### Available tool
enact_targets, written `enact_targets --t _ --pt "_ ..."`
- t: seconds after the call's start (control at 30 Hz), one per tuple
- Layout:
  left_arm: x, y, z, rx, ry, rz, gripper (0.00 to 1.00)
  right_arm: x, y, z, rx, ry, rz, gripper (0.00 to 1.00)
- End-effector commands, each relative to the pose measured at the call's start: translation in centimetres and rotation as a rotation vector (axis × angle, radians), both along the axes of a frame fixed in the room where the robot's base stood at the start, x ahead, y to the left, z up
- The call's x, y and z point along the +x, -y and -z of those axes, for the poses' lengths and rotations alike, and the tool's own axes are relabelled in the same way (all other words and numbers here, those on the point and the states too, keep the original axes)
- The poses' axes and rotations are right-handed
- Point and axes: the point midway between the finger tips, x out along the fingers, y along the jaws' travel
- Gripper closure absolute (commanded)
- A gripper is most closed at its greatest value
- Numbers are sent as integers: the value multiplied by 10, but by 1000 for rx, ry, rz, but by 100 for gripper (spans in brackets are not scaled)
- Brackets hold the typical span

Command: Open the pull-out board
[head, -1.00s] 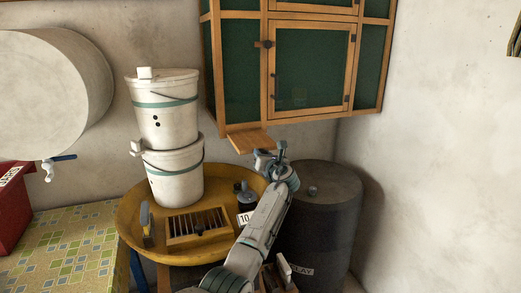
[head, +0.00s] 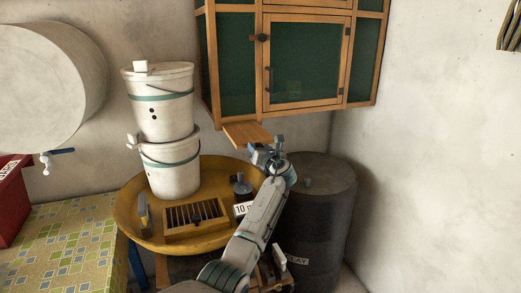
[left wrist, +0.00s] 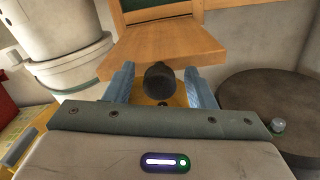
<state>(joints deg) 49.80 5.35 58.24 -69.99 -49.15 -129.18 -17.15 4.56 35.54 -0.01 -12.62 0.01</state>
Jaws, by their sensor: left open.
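The pull-out board (head: 245,133) is a flat wooden board sticking out a little from under the green-panelled cabinet (head: 232,70). In the left wrist view the board (left wrist: 165,45) fills the upper middle, with its front edge facing me. A dark round knob (left wrist: 160,80) shows at that edge, between my left fingers. My left gripper (head: 265,149) is close in front of the board. Its two blue-grey fingers also show in the left wrist view (left wrist: 160,88), apart on either side of the knob. Contact with the knob cannot be told. My right gripper is not in view.
Two stacked white buckets (head: 170,165) stand in a yellow round tub (head: 130,215) below and left of the board. A dark barrel (head: 320,215) stands to the right, under the cabinet. A tiled counter (head: 70,240) is at the lower left.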

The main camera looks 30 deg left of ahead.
Motion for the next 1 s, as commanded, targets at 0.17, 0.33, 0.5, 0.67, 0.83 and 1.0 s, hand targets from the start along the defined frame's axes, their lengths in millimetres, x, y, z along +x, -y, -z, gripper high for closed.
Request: enact_targets --t 0.17,0.33,0.5,0.67,0.83,1.0 --pt "-5 8 2 -1 0 2 50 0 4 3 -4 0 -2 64" --pt "-22 28 4 -3 2 3 50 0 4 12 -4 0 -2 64" --pt "-44 54 4 -3 3 3 50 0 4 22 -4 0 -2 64" --pt "-61 73 3 -2 2 2 50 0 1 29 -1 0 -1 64" --pt "-69 82 1 -1 1 1 50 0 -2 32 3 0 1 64" --pt "-70 83 0 0 0 0 50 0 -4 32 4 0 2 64"
